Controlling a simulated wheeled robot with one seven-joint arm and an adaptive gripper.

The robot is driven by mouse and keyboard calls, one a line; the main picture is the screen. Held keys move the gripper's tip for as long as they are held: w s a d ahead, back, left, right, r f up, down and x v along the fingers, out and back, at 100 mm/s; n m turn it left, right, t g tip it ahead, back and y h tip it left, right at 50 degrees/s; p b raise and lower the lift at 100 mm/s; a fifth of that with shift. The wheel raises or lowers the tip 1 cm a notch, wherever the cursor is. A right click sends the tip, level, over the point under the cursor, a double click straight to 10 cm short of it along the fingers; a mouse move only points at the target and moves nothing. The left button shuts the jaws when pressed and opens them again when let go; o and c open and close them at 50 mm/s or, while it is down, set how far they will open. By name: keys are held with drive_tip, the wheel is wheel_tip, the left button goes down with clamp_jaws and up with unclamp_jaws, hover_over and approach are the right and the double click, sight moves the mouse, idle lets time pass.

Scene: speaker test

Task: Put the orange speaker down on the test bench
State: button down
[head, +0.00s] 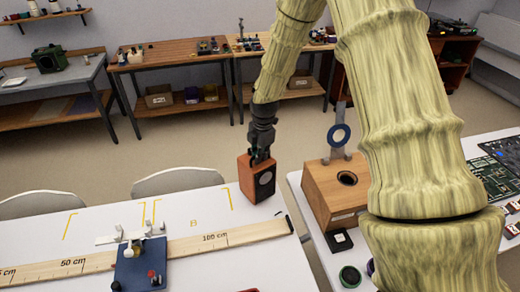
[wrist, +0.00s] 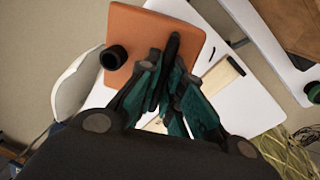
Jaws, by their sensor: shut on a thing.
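In the wrist view the fingers (wrist: 168,100) close at a dark strip on the speaker's orange face (wrist: 140,30), beside a black round knob (wrist: 115,58). The bench (wrist: 250,108) shows below it there. Whether the speaker's base touches the bench or hangs above it, I cannot tell.
A long wooden ruler (head: 190,245) and a blue fixture (head: 139,265) lie on the bench, with yellow corner marks and a letter B (head: 194,222). A wooden box with a hole (head: 335,190) stands on the right table. Grey chairs (head: 178,180) stand behind the bench.

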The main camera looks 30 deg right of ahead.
drive_tip(key=shift+f, duration=0.2)
drive_tip(key=c, duration=1.6)
unclamp_jaws()
drive_tip(key=shift+o, duration=0.2)
wheel_tip(320, 180, up, 12)
drive_tip(key=s+b, duration=0.1)
drive_tip(key=b, duration=0.2)
drive_tip(key=shift+s, duration=0.15)
